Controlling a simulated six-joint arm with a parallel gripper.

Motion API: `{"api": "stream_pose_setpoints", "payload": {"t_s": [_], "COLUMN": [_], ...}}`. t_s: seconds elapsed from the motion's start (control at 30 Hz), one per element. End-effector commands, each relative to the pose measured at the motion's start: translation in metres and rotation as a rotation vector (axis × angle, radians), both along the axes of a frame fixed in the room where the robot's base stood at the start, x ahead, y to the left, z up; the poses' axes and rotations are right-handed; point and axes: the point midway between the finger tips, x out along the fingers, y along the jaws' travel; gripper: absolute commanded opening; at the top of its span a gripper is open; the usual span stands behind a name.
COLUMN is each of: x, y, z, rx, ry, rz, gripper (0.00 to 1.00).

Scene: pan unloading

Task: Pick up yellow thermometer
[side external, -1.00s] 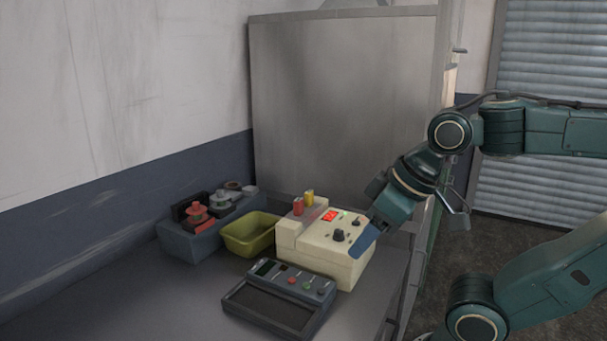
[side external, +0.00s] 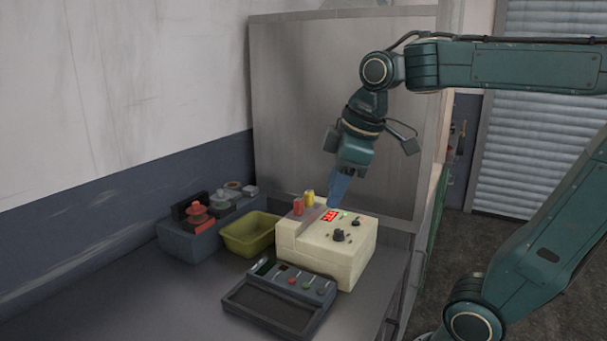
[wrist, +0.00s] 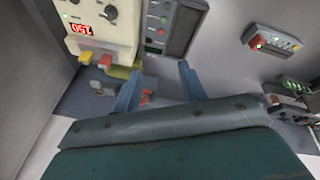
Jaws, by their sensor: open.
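The yellow thermometer (side external: 309,197) stands upright at the back left of the cream control box (side external: 345,262), just beyond a similar red one (side external: 298,207). In the wrist view the yellow thermometer (wrist: 85,57) is at the left, beside the red one (wrist: 105,61). My gripper (side external: 331,204) is above the box, a little right of the yellow thermometer, its blue fingers pointing down. In the wrist view my gripper's (wrist: 158,70) two fingers are spread apart with nothing held between them. The thermometer lies outside the fingers, to their left.
A yellow-green bin (side external: 236,243) stands left of the box. A blue-grey tray with red and grey parts (side external: 190,245) is farther left. A dark panel with buttons (side external: 266,308) lies in front. A grey metal wall (side external: 300,110) rises behind. The front left of the table is clear.

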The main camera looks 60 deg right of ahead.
Motion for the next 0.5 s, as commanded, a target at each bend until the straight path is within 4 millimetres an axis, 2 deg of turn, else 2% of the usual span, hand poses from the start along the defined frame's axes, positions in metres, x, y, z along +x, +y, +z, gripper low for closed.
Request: {"api": "stream_pose_setpoints", "payload": {"t_s": [0.2, 0.5], "x": [0.041, 0.091], "y": [-0.030, -0.081], "z": [0.016, 0.024], "rx": [-0.076, -0.141], "ry": [0.088, 0.201], "rz": [0.201, 0.498], "gripper": [0.42, 0.42]}}
